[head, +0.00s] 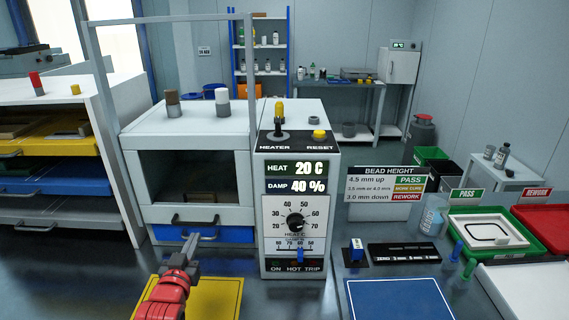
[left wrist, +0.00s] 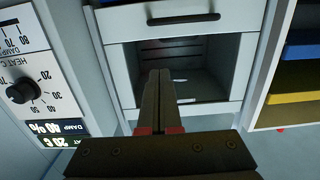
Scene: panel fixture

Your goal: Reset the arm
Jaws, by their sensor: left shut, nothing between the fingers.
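My left arm, red with dark grey fingers, comes in from the bottom of the head view. Its gripper (head: 191,242) is shut and empty, in front of the blue drawer (head: 228,235) of the white heater cabinet. In the left wrist view the shut fingers (left wrist: 160,73) point toward the cabinet's dark chamber (left wrist: 195,55), which appears upside down. The control panel (head: 296,167) reads 20 C and 40 %, and its dial (left wrist: 22,91) shows at the left of the wrist view. My right gripper is not in view.
A yellow mat (head: 222,298) lies beneath my left arm. A rack with yellow and blue trays (head: 45,178) stands at the left. At the right are a blue mat (head: 398,300), a green PASS tray (head: 530,247) and a red REWORK tray (head: 550,222).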

